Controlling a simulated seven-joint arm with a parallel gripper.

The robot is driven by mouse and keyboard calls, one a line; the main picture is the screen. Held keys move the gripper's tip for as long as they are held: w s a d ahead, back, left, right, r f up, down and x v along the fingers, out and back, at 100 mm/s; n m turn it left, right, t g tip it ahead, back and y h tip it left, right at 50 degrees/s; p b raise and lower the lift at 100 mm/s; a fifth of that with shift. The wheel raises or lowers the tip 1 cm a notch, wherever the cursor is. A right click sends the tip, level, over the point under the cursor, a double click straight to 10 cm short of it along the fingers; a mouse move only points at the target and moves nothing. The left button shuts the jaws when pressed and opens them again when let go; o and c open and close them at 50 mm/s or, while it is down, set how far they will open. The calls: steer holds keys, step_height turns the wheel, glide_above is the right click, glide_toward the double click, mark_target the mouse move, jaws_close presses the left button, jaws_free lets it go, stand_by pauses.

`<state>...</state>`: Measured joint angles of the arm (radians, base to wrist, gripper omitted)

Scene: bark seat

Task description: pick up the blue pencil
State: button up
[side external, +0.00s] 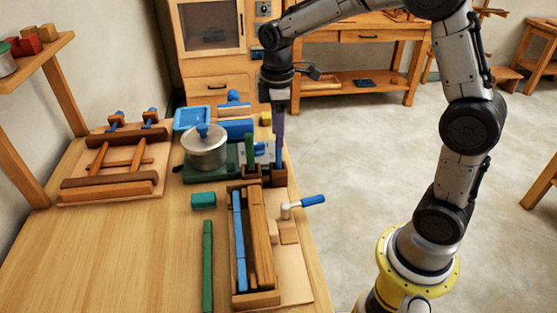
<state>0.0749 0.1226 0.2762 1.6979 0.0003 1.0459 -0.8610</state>
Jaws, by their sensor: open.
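My gripper (279,108) points down at the top centre, over the right part of the workbench. A slim violet-blue upright piece (280,135) shows directly below it, above a small dark red holder (279,176). I cannot tell whether this piece is a pencil or touches the fingers. The fingers are small and partly hidden; the gripper is open. A long light blue stick (239,240) lies in a wooden frame (257,299) near the front, away from the gripper. Which of the two is the blue pencil is unclear.
A green upright piece (249,150) stands left of the holder. A metal pot (206,150), a blue tray (192,118) and a blue-handled crank (312,201) are nearby. A green bar (207,265) lies left of the frame. The front left bench is clear.

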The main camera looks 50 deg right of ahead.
mark_target(279, 162)
steer(key=shift+s+f, duration=0.15)
steer(key=shift+f, duration=2.5)
jaws_close()
